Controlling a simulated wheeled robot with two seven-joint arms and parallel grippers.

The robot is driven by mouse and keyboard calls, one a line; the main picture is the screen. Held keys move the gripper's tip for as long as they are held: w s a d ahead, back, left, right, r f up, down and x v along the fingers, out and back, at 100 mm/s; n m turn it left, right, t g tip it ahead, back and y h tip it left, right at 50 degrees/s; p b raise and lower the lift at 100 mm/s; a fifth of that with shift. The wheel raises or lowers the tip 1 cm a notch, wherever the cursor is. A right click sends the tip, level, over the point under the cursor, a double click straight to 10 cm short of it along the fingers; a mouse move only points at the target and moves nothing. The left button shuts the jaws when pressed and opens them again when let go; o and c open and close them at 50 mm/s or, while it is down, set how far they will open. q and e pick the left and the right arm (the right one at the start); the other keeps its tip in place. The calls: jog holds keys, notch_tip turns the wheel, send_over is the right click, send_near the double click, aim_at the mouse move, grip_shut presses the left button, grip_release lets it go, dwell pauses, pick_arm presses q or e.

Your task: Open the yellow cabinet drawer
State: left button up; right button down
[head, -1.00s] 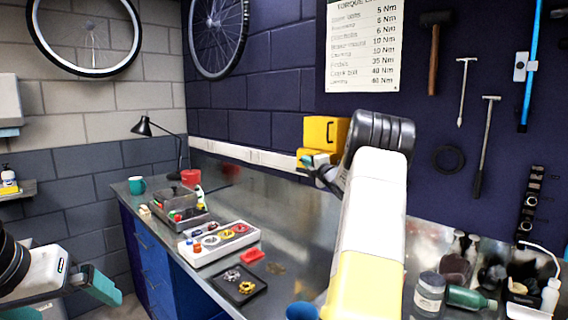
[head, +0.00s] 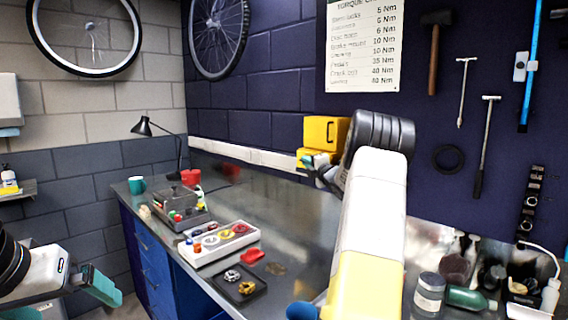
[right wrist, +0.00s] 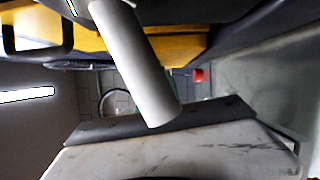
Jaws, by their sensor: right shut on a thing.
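The yellow cabinet (head: 326,130) stands at the back of the bench against the wall, with a dark handle on its upper front. Its lower yellow drawer (head: 305,154) juts out to the left below the upper part. My right gripper (head: 318,163) is at the drawer's front and shut on what appears to be its handle; my arm hides much of this contact. In the right wrist view, yellow cabinet surface (right wrist: 178,46) lies close, behind a pale grey cylinder (right wrist: 135,62). My left gripper (head: 98,284) is at the lower left, away from the cabinet; its finger gap is unclear.
On the bench are a grey parts tray (head: 190,254), a black tray (head: 232,300), a red dish (head: 250,256), a toolbox (head: 183,212), a teal mug (head: 137,185) and a black lamp (head: 142,126). Bottles and jars (head: 430,290) crowd the right.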

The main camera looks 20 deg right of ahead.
jog(key=s+a, duration=0.4)
jog(key=a, duration=0.6)
jog(key=shift+a, duration=0.15)
jog(key=shift+s, duration=0.1)
jog(key=c, duration=1.5)
grip_release()
jog(key=shift+c, duration=0.2)
jog(key=shift+s, duration=0.1)
jog(key=s, duration=0.7)
jog(key=shift+s+f, duration=0.3)
